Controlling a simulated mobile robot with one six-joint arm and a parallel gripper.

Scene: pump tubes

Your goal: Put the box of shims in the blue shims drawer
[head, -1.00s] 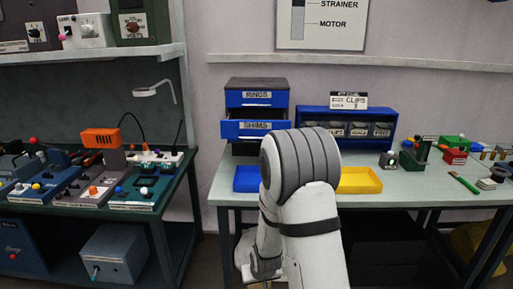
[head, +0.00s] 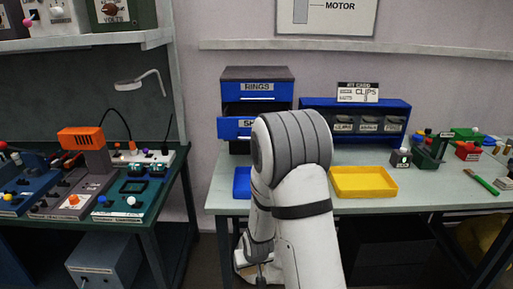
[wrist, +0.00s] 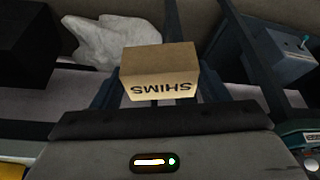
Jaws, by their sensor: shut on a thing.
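The box of shims (wrist: 160,72) is a small tan carton with "SHIMS" printed on it, upside down in the wrist view. My gripper (wrist: 155,95) is shut on it, with dark fingers at its left and right sides. The blue shims drawer (head: 232,126) is pulled out of the cabinet (head: 257,74) on the table, under the rings drawer (head: 258,87). My arm hides the right part of its front and label.
A yellow tray (head: 364,195) and a partly hidden blue tray (head: 241,184) lie on the table (head: 440,200). A blue clips rack (head: 313,104) stands right of the cabinet. A dark green bench (head: 165,200) with devices stands at left, with a floor gap between.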

